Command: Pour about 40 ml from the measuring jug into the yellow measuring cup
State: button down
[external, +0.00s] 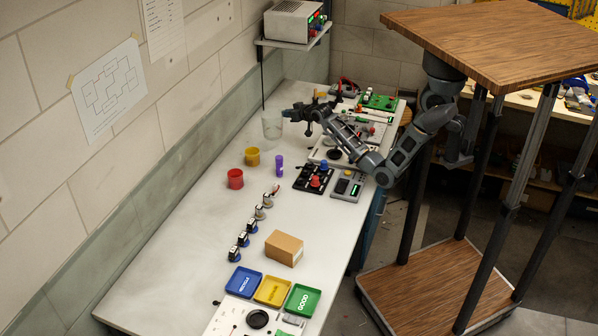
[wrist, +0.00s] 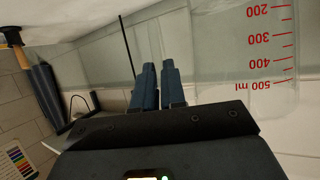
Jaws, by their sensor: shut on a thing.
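The measuring jug (external: 272,127) is clear and looks upright at the back of the bench, by the wall. In the wrist view the jug (wrist: 235,75) fills the right side, upside down in the picture, with red marks from 200 to 500 ml. My gripper (external: 287,114) is at the jug's upper right side. Its fingers (wrist: 158,68) are close together, shut on the jug; the gripped part is hard to make out. I cannot tell whether the jug touches the bench, nor its liquid level. The yellow measuring cup (external: 252,156) stands upright, nearer the camera and left of the jug.
A red cup (external: 235,178) and a purple cylinder (external: 279,166) stand near the yellow cup. A black button panel (external: 313,178) and a grey device (external: 347,186) lie to the right. A shelf with a power supply (external: 294,20) hangs above the bench's far end.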

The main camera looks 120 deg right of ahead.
aim_at(280, 120)
notch_tip(280, 120, down, 6)
jog(key=shift+r, duration=0.15)
jog(key=shift+w+r, duration=0.1)
jog(key=w+r+n, duration=0.1)
jog(key=w+a+r+n+g+h, duration=0.1)
jog(key=w+r, duration=0.1)
jog(key=w+a+r+n+g, duration=0.1)
jog(key=shift+w+a+r+n+h, duration=0.1)
jog(key=shift+w+r+n+h, duration=0.2)
jog(key=shift+n, duration=0.1)
jog(key=w+a+r+n+g+h+p, duration=0.1)
jog(key=w+a+r+n+h, duration=0.1)
jog(key=w+r+n, duration=0.3)
jog(key=shift+w+a+r+g, duration=0.15)
jog(key=shift+a+r+g, duration=0.15)
jog(key=shift+g, duration=0.1)
dwell(0.8)
